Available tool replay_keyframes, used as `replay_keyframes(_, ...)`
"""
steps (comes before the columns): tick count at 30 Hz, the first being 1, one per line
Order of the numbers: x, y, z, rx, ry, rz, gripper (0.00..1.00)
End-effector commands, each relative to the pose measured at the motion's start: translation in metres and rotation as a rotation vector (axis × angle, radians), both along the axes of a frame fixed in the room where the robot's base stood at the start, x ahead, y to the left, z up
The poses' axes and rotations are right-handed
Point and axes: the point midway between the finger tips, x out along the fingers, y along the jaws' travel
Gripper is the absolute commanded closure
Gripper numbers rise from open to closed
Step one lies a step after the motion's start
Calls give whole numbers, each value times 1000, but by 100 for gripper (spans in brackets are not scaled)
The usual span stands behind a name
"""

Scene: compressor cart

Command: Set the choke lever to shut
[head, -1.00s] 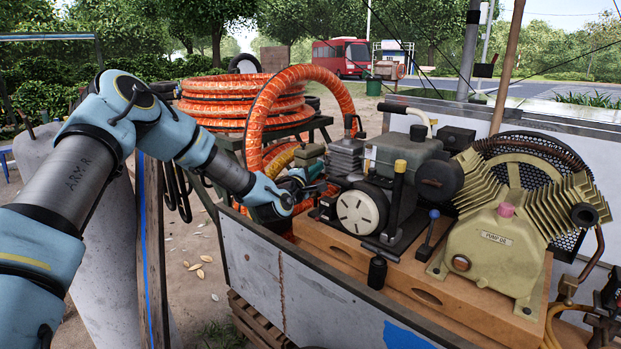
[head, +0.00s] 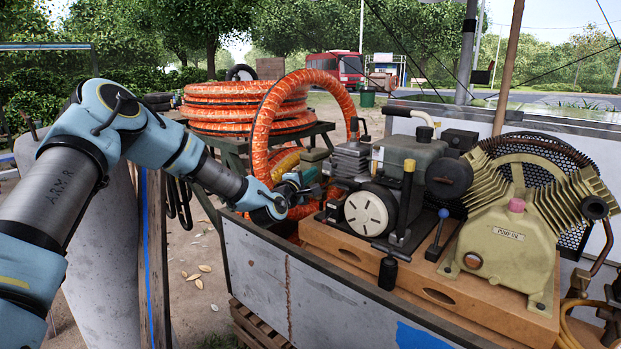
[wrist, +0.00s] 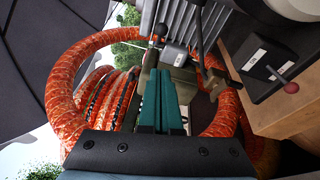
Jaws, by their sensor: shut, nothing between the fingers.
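The engine (head: 390,185) stands on a wooden base on the cart, with a finned block, a white round recoil cover and several levers. In the wrist view, a thin lever with a dark red knob (wrist: 290,88) sticks out from a dark labelled box (wrist: 262,66) at the right. I cannot tell for sure which one is the choke lever. My gripper (head: 312,190) is at the left side of the engine. Its teal fingers (wrist: 163,95) are together and empty, apart from the red-knobbed lever.
The orange hose coil (head: 247,115) stands behind my arm, with a loop close to my gripper. A yellow-tipped lever (head: 407,180) and a blue-knobbed lever (head: 440,230) stand right of my gripper. The compressor pump (head: 510,245) is farther right. The cart's metal side panel (head: 255,270) is in front.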

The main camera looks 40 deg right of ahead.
Motion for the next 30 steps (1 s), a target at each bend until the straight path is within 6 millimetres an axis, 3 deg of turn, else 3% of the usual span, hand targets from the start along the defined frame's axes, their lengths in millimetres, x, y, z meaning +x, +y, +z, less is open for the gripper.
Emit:
replay_keyframes(18,-60,70,-5,2,1,1,100)
replay_keyframes(27,-63,76,-4,8,-4,1,100)
replay_keyframes(30,-59,84,-10,83,-42,-3,100)
